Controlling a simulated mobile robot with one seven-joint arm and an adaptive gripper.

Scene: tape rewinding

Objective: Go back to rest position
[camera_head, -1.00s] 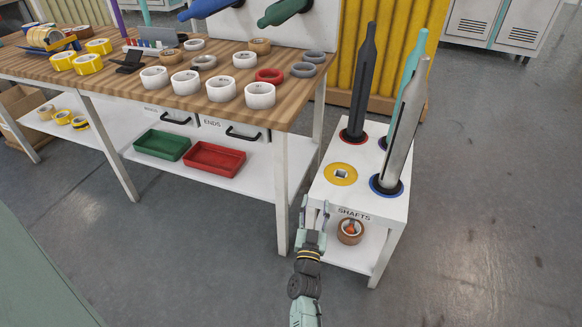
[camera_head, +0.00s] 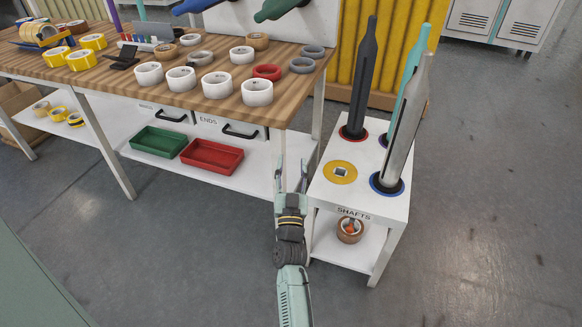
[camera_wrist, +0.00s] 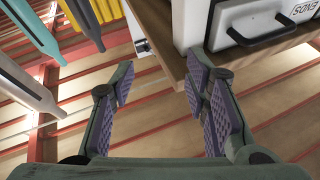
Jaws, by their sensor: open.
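My gripper (camera_head: 291,176) is in front of the workbench's right end, just left of the white shaft stand (camera_head: 325,190). Its fingers are apart with nothing between them. In the wrist view my gripper (camera_wrist: 160,88) shows spread purple-padded fingers, with a bench corner and drawer beyond the right finger. The stand holds a dark shaft (camera_head: 362,80), a teal shaft (camera_head: 407,75) and a grey shaft (camera_head: 405,130), all upright. A yellow ring (camera_head: 328,173) on its top is empty.
White, red and grey tape rolls stand on the wooden bench (camera_head: 190,102). A green tray (camera_head: 158,142) and a red tray (camera_head: 211,156) sit on its lower shelf. A brown roll (camera_head: 350,229) lies on the stand's lower shelf. Open floor (camera_head: 490,220) is at right.

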